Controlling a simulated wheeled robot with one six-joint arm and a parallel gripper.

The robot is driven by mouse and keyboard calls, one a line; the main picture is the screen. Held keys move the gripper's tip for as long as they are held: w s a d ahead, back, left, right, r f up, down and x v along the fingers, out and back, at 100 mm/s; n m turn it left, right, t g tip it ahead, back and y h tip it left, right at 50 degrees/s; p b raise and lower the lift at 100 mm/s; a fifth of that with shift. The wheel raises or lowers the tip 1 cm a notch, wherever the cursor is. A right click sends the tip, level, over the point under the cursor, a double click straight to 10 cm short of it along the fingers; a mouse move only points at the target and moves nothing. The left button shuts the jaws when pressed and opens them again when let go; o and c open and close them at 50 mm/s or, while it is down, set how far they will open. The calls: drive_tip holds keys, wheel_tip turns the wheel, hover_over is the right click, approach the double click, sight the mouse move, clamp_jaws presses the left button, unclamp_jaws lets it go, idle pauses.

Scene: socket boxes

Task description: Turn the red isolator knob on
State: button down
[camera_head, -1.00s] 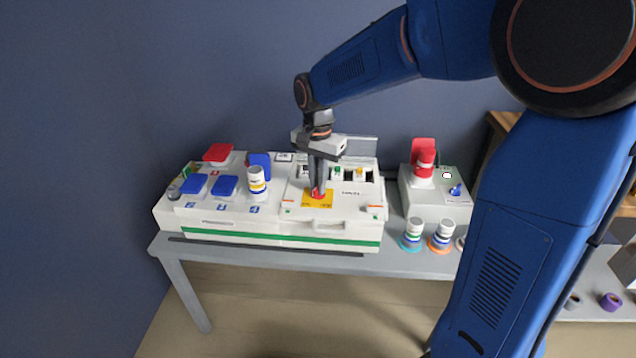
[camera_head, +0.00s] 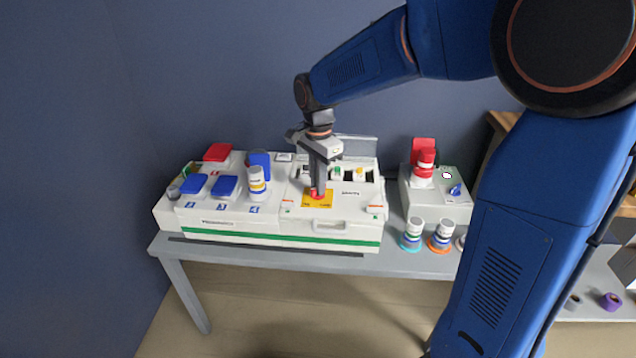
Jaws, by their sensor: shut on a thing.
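The red isolator knob (camera_head: 317,195) sits on a yellow plate (camera_head: 319,203) on the white panel, right of the numbered sockets. My gripper (camera_head: 318,188) points straight down over it, shut on the knob. The fingers cover most of the knob, so its exact angle cannot be told.
Left of the knob are sockets with blue lids (camera_head: 224,186), a raised red lid (camera_head: 218,152) and a white plug (camera_head: 257,182). A smaller box (camera_head: 435,207) with a red plug (camera_head: 424,170) stands to the right. Loose plugs (camera_head: 413,236) stand on the grey table (camera_head: 300,258).

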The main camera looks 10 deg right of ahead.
drive_tip(key=c, duration=1.8)
unclamp_jaws()
drive_tip(key=shift+r, duration=0.15)
wheel_tip(320, 180, up, 17)
drive_tip(key=shift+r, duration=0.1)
